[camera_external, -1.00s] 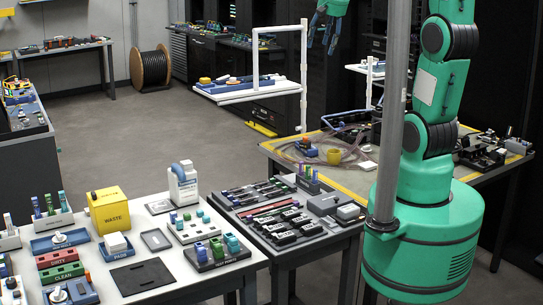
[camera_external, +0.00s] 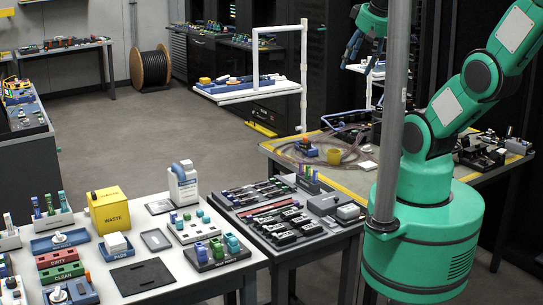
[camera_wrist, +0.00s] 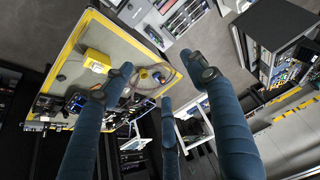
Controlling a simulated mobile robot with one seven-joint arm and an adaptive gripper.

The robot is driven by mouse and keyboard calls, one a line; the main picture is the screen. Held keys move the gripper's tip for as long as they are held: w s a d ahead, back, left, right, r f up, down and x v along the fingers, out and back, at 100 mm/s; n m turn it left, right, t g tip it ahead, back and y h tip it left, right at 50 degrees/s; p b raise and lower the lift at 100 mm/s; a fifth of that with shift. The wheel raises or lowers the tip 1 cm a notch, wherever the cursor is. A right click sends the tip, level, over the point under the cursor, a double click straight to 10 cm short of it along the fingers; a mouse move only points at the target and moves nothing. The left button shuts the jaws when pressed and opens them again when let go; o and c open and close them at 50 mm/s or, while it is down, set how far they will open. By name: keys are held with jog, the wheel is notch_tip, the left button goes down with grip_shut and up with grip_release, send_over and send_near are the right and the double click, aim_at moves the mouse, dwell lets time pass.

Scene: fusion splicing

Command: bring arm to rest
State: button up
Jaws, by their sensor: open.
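My green arm rises from its round base at the right of the external view, its upper links leaning to the right. My gripper (camera_external: 353,47) hangs at the top, partly behind the grey pole, above the yellow-edged worktable. In the wrist view my gripper (camera_wrist: 168,80) shows blue fingers spread wide apart, with nothing between them. It touches nothing in either view.
A grey pole (camera_external: 393,130) stands in front of my arm. The yellow-edged worktable (camera_external: 343,182) carries cables and a yellow cup (camera_external: 335,156). A white table (camera_external: 140,262) with a yellow waste box (camera_external: 108,211) stands at front left. The middle floor is clear.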

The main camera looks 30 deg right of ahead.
jog(key=shift+s+f, duration=0.25)
jog(key=shift+s, duration=0.2)
notch_tip(320, 180, down, 5)
jog(key=b, duration=0.4)
jog(key=shift+r+b, duration=0.15)
jog(key=shift+b, duration=0.2)
jog(key=shift+o, duration=0.2)
jog(key=shift+w+r, duration=0.1)
jog(key=shift+w, duration=0.05)
dwell(1.1)
